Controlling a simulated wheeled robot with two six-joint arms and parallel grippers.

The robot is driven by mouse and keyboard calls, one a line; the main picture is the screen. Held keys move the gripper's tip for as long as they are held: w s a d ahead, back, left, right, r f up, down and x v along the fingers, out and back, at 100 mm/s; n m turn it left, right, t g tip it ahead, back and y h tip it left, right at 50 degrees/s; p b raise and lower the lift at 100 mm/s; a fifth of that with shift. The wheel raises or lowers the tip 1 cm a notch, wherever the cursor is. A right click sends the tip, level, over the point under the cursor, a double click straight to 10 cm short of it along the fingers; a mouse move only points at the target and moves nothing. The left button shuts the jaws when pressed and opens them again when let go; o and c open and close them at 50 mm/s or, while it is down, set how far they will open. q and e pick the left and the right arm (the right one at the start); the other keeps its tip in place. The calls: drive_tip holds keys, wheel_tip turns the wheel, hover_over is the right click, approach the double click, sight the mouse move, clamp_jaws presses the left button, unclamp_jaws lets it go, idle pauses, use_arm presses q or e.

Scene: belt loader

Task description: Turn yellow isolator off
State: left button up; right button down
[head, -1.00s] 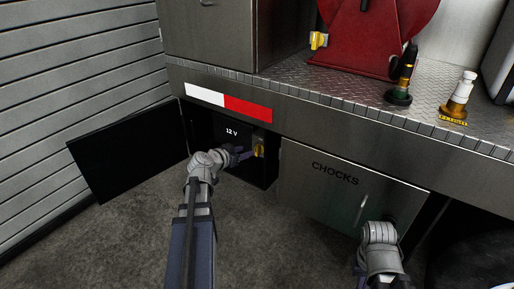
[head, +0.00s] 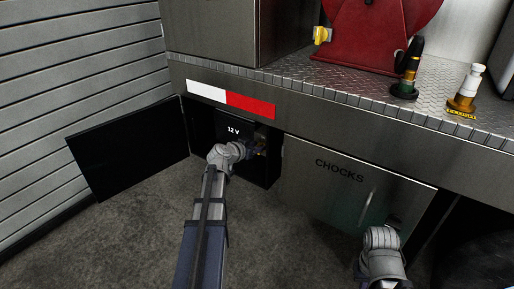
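The yellow isolator (head: 262,152) sits inside the open compartment marked "12 V", at its right side. Only a small part of it shows, as my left gripper (head: 256,150) is in front of it. My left gripper reaches into the compartment at the isolator. Whether its fingers are open or shut on the isolator is too small and hidden to tell.
The black compartment door (head: 128,162) stands open to the left. The closed "CHOCKS" door (head: 345,185) is on the right. Above is a tread-plate deck with a red reel stand (head: 375,40), a yellow switch (head: 322,35) and two valves. The floor in front is clear.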

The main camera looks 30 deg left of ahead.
use_arm(q)
clamp_jaws()
drive_tip(key=shift+a, duration=0.1)
idle(0.5)
drive_tip(key=shift+a+f+n+t+h+b, duration=0.4)
drive_tip(key=shift+n+h+b, duration=0.8)
drive_tip(key=shift+n+b, duration=0.8)
drive_tip(key=shift+a+f+n+t+h+b, duration=0.4)
drive_tip(key=shift+n+h+b, duration=1)
drive_tip(key=shift+n, duration=1)
drive_tip(key=shift+a+f+n+t+h+b, duration=0.4)
drive_tip(key=shift+n+h+b, duration=0.6)
drive_tip(key=shift+n+b, duration=1.1)
drive_tip(key=shift+d+n, duration=0.1)
drive_tip(key=shift+n, duration=0.2)
